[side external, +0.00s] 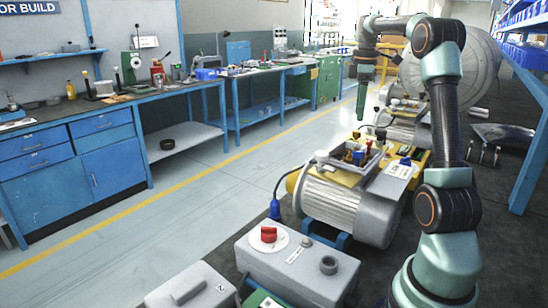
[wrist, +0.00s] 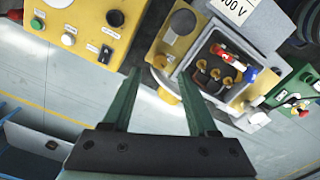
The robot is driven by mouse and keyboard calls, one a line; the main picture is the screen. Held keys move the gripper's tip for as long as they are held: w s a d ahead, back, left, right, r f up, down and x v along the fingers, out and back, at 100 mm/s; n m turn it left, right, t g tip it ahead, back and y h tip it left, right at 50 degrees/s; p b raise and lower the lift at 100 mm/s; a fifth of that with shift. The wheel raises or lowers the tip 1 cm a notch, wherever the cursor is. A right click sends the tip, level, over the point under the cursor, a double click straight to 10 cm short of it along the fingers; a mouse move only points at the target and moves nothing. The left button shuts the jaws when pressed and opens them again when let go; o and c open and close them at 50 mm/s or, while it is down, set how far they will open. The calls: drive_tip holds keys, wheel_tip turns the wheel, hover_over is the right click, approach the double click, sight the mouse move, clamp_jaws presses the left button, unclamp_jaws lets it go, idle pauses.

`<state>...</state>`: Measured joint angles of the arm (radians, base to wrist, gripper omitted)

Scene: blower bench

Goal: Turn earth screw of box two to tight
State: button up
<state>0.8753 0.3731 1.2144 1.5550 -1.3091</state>
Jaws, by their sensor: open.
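An open grey terminal box (side external: 333,160) sits on top of the nearest ribbed motor in the side view. In the wrist view an open terminal box (wrist: 200,82) lies right of my fingers, with several brass terminals (wrist: 203,78) inside and red and blue parts (wrist: 222,53) among them. I cannot tell which box is box two or pick out its earth screw. My gripper (side external: 363,112) points down above and behind the near box in the side view. In the wrist view my gripper (wrist: 157,80) has its two green fingers apart with nothing between them.
A yellow control box (wrist: 84,25) with knobs and buttons is at the wrist view's upper left. A grey box with a red rotary switch (side external: 268,235) stands in front of the near motor (side external: 345,205). Blue benches (side external: 75,155) line the left; the floor between is clear.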

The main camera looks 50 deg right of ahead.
sight(357, 131)
drive_tip(key=shift+f, duration=2.75)
clamp_jaws()
